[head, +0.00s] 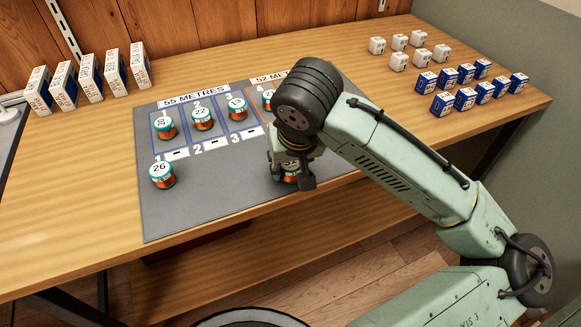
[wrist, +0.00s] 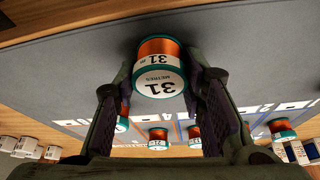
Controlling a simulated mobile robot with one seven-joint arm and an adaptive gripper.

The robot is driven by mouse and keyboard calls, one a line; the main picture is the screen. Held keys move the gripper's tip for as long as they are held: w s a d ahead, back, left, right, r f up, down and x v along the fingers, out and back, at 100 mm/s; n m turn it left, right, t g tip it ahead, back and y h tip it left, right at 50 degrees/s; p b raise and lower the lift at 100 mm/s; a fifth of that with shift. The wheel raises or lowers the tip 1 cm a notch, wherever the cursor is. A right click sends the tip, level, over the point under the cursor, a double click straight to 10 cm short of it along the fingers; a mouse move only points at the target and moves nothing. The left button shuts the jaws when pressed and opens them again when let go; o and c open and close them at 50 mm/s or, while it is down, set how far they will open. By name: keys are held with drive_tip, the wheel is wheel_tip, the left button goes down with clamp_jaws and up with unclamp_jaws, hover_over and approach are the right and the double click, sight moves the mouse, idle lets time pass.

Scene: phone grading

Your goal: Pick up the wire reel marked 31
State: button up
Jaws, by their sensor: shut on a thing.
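The wire reel marked 31 (wrist: 158,75) has copper wire and teal rims, and its label reads 31 metres in the wrist view. In the head view the reel (head: 290,174) is mostly hidden behind my gripper, low over the front part of the grey mat (head: 240,205). My gripper (head: 291,178) is shut on this reel, with a finger on each side of it in the wrist view (wrist: 160,85). I cannot tell whether the reel touches the mat.
A reel marked 26 (head: 162,175) stands at the mat's left. Several reels, including one marked 22 (head: 203,119), stand in the 55 metres and 52 metres areas. White boxes (head: 397,61) and blue boxes (head: 465,98) are at the right; tall cartons (head: 90,77) are at the left.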

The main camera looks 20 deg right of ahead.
drive_tip(key=shift+c, duration=0.7)
drive_tip(key=shift+r, duration=0.1)
